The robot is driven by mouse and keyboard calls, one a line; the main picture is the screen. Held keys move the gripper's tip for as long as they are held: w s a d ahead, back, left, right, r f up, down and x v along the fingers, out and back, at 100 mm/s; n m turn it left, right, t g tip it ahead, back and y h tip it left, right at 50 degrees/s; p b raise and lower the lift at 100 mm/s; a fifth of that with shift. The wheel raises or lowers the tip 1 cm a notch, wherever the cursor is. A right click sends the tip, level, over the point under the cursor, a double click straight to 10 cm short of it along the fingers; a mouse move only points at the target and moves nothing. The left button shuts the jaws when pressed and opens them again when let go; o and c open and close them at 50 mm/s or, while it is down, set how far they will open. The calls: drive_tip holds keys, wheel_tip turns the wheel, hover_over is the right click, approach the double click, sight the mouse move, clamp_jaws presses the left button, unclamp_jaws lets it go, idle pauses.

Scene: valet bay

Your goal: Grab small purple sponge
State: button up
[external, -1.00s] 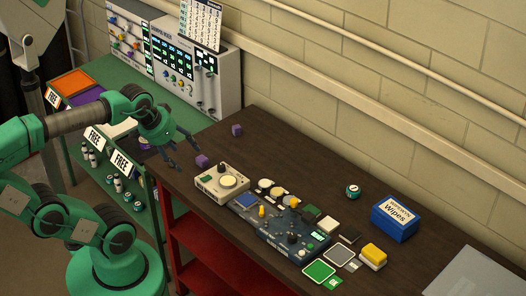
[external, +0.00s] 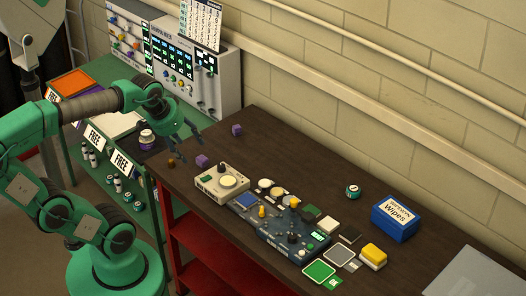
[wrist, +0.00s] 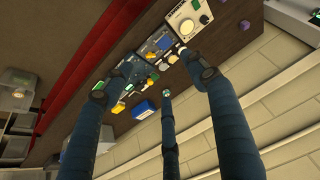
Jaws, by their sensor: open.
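Two small purple blocks, either of which could be the small purple sponge, sit on the dark brown table in the external view. One purple block (external: 202,161) is near the table's left end, beside the cream box. The other purple block (external: 237,130) is farther back, toward the wall. My gripper (external: 192,143) is open and empty, above the table's left end, close to both blocks and apart from them. In the wrist view my gripper's fingers (wrist: 160,78) are spread, and a small dark purplish block (wrist: 245,25) shows right of the right finger.
A cream device (external: 222,183) and a dark control board (external: 280,225) fill the table's middle. A blue wipes box (external: 396,218) and a yellow sponge (external: 373,256) are at right. A jar (external: 147,138) and a small brown ball (external: 171,162) are left of my gripper.

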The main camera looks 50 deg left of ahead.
drive_tip(key=w+a+f+g, duration=0.2)
drive_tip(key=w+a, duration=0.5)
drive_tip(key=w, duration=0.5)
drive_tip(key=g, duration=0.3)
hover_over(202, 158)
wheel_tip(202, 158, down, 22)
drive_tip(key=shift+w+a+f+p, duration=0.1)
drive_tip(key=shift+w+a+p, duration=0.05)
drive_tip(key=shift+p, duration=0.3)
drive_tip(key=shift+f+b, duration=0.6)
drive_tip(key=shift+f, duration=3.7)
drive_tip(key=shift+f+b, duration=0.55)
drive_tip(key=shift+f, duration=2.05)
